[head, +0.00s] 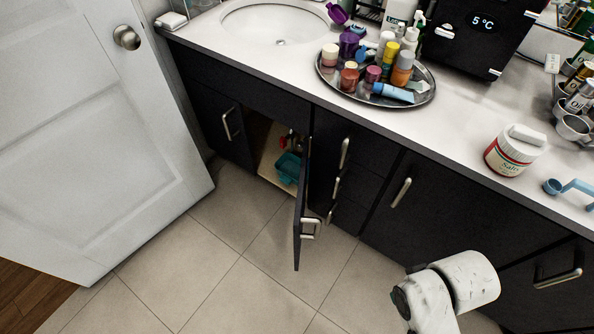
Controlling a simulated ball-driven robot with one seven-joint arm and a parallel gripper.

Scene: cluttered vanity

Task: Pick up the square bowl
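A teal, squarish open bowl (289,167) sits on the light wooden floor of the open cabinet under the sink. The open cabinet door (302,205) hides part of the cabinet's inside and may cover the bowl's right edge. It is the only thing I see that looks like a square bowl. White links of my arm show at the lower right, well to the right of the cabinet opening and apart from it. My gripper's fingers do not show, so I cannot see whether it holds anything.
A red item (284,143) is behind the bowl in the cabinet. The cabinet door stands out over the tiled floor (215,270), which is clear. A white door (90,130) is at left. The counter holds a crowded round tray (338,94) and a salt jar (513,152).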

